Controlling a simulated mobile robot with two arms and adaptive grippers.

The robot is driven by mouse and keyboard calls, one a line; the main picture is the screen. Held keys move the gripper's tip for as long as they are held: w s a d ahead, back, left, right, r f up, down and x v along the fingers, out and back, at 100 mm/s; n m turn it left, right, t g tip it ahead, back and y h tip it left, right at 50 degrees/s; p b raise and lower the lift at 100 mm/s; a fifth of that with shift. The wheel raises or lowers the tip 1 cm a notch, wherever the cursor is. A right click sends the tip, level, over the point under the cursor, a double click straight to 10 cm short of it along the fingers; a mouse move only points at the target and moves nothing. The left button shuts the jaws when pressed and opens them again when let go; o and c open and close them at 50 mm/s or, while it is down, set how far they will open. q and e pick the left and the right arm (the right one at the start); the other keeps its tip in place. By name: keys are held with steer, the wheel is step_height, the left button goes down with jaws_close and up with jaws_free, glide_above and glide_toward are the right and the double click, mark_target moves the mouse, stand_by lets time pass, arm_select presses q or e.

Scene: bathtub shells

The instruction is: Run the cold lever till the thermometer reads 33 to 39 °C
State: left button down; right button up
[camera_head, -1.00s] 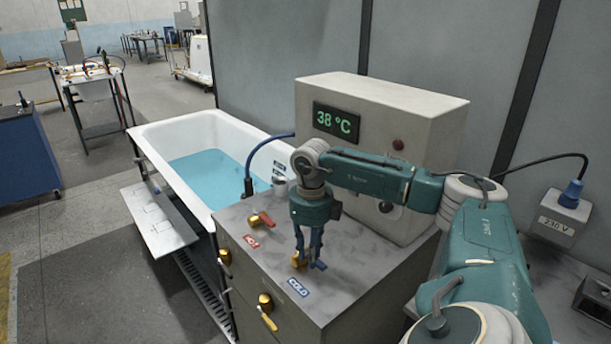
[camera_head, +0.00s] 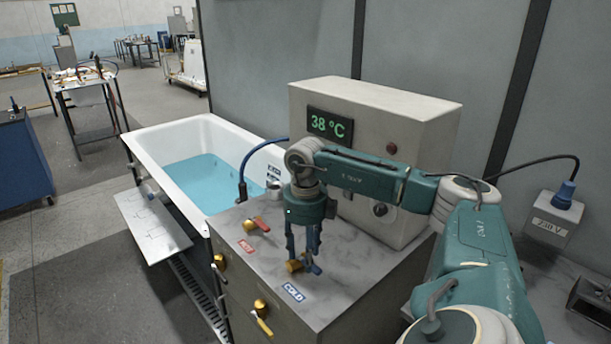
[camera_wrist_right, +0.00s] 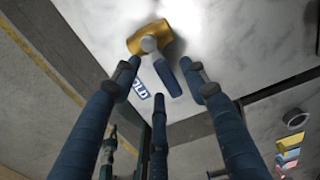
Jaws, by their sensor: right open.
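The thermometer display (camera_head: 329,124) on the grey box reads 38 °C in green. The cold lever (camera_wrist_right: 168,78) is blue and sits on a brass valve (camera_wrist_right: 150,42) beside a blue COLD label (camera_head: 293,292) on the cabinet top. My right gripper (camera_head: 302,262) is open and points down over this valve. In the right wrist view its fingers (camera_wrist_right: 159,70) are spread, with the blue lever visible between them. I cannot tell whether any finger touches it. In the head view the fingers partly hide the valve and lever. My left gripper is not in view.
The hot lever (camera_head: 262,223), red on brass, stands left of the cold one with a red label. The white bathtub (camera_head: 150,140) holds blue water, with a blue hose (camera_head: 243,175) at its edge. Brass valves (camera_head: 260,307) stick out from the cabinet front. The grey box (camera_head: 420,130) stands close behind my gripper.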

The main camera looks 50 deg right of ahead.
step_height(320, 180, up, 11)
stand_by(0.3)
steer(key=shift+f, duration=0.15)
stand_by(0.3)
